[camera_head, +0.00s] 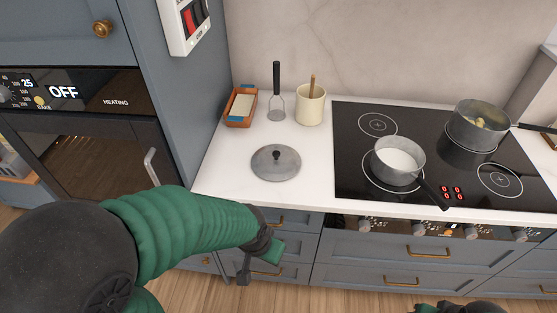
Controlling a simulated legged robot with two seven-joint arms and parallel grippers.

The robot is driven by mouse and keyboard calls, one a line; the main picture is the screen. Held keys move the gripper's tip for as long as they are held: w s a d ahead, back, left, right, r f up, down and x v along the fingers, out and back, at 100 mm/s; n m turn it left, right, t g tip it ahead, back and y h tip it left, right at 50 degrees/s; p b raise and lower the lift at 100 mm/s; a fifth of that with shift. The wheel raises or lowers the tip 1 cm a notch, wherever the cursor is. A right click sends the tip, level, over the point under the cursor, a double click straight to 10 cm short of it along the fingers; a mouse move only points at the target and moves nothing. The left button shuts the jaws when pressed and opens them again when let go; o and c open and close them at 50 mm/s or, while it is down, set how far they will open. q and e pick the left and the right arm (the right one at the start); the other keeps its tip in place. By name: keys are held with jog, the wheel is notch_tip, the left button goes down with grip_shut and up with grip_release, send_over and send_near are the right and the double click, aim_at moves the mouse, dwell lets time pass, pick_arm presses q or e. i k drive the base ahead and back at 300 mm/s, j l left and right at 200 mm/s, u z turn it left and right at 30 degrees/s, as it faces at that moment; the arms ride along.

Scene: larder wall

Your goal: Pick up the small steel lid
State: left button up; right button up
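The small steel lid (276,162) lies flat on the white counter, left of the hob, with its black knob facing up. My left gripper (260,265) is in front of the counter's front edge, nearer to me than the lid and apart from it. Its two fingers look spread, with nothing between them. My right gripper (460,308) shows only as a dark and green piece at the bottom edge, so its fingers cannot be made out.
A saucepan with white contents (398,160) and a pot (481,125) stand on the black hob (350,150). Behind the lid are a terracotta dish (240,108), a masher (276,95) and a cream crock (311,105). A tall oven cabinet (165,90) bounds the left.

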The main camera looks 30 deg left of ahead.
aim_at(273, 162)
jog(key=i+l, duration=0.1)
jog(key=i+l+u, duration=0.1)
jog(key=l+u, duration=0.3)
jog(key=i+l+u, duration=0.1)
jog(key=u, duration=0.35)
jog(key=l+u, duration=0.4)
